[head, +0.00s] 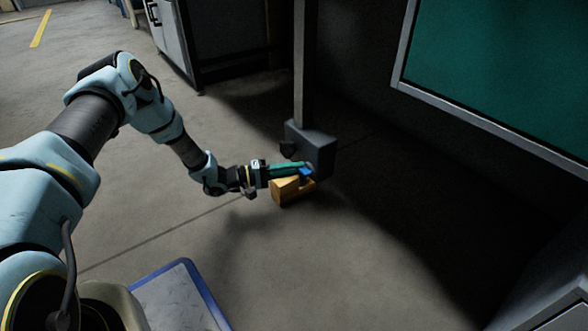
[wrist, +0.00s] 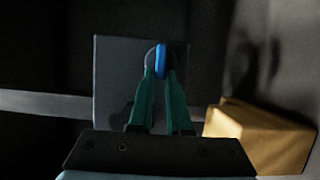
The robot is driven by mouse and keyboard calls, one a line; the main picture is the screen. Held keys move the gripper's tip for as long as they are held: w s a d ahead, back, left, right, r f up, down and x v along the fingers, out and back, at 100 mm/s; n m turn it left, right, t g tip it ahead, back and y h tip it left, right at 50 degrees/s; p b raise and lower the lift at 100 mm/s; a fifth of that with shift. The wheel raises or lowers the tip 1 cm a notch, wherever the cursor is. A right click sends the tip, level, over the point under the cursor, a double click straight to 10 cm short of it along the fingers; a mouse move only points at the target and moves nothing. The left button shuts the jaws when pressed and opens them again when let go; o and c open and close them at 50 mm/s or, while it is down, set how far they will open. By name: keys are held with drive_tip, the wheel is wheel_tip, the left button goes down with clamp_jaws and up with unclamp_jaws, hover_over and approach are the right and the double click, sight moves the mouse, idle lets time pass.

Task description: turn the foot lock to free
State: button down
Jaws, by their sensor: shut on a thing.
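The foot lock shows in the head view as a dark grey box (head: 312,146) at the bottom of an upright post. Its blue handle (head: 306,173) sticks out from the box's front, and in the wrist view the blue handle (wrist: 161,61) stands upright on a round mount in front of the grey plate (wrist: 116,72). My gripper (head: 298,168) reaches in from the left, low near the floor. In the wrist view its green fingers (wrist: 161,78) are closed around the blue handle, one on each side. The fingers hide the handle's lower part.
A yellow-orange block (head: 290,191) lies on the floor just below my gripper; it shows at the right in the wrist view (wrist: 262,135). A grey post (head: 305,65) rises above the box. A green framed panel (head: 500,70) is at the upper right. Floor at the left is clear.

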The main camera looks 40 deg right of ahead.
drive_tip(key=shift+d, duration=0.3)
drive_tip(key=c, duration=0.9)
unclamp_jaws()
drive_tip(key=shift+s+r, duration=0.1)
drive_tip(key=shift+o, duration=0.2)
drive_tip(key=shift+a, duration=0.1)
drive_tip(key=p+v, duration=0.4)
drive_tip(key=v, duration=0.6)
drive_tip(key=shift+a, duration=0.35)
drive_tip(key=shift+w, duration=0.25)
